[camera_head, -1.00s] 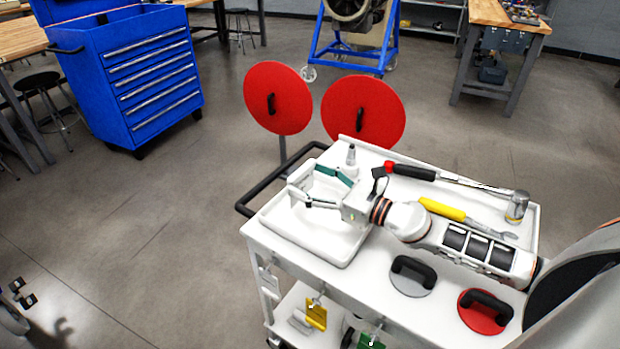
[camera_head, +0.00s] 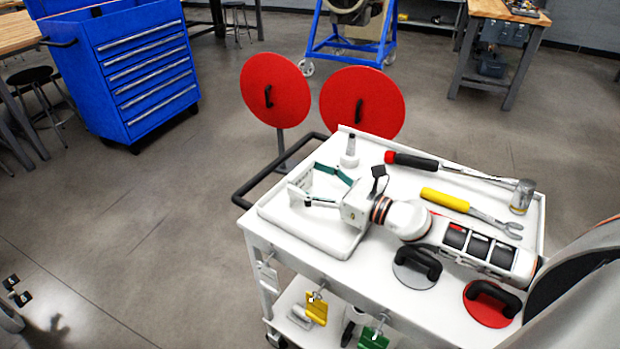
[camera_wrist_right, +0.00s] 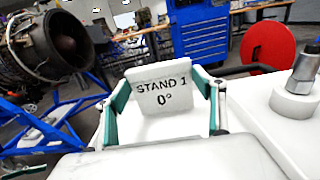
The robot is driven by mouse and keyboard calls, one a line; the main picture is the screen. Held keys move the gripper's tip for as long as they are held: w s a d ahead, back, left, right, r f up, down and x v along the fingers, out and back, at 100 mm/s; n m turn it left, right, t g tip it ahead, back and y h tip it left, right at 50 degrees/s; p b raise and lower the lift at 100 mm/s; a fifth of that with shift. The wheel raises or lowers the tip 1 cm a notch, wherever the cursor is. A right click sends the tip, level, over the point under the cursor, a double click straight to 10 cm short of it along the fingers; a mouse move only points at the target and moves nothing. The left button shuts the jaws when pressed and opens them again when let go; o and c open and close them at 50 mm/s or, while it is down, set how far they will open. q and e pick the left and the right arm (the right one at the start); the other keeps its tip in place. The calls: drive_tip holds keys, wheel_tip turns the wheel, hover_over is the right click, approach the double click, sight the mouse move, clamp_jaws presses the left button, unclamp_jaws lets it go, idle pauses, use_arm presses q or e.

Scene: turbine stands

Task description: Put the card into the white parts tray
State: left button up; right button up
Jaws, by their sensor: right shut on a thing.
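The card (camera_head: 300,184) is a small white plate, and in the right wrist view the card (camera_wrist_right: 162,92) reads "STAND 1 0°". My right gripper (camera_head: 318,187) is shut on it with green-padded fingers at its two sides. The gripper and card are over the white parts tray (camera_head: 298,236), at the left end of the white cart. From this angle I cannot tell whether the card touches the tray. A dark part at the lower left edge seems to be my left gripper (camera_head: 18,291), far from the cart; its opening is unclear.
A mallet (camera_head: 460,176) and a yellow-handled wrench (camera_head: 462,206) lie on the cart, with a grey disc (camera_head: 415,271) and a red disc (camera_head: 490,306) in front. Two red round panels (camera_head: 275,92) stand behind the cart.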

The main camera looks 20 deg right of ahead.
use_arm(q)
drive_tip(key=shift+s+f, duration=0.1)
drive_tip(key=shift+f, duration=0.25)
use_arm(e)
drive_tip(key=shift+f, duration=0.25)
drive_tip(key=o, duration=1.1)
drive_tip(key=shift+o, duration=0.7)
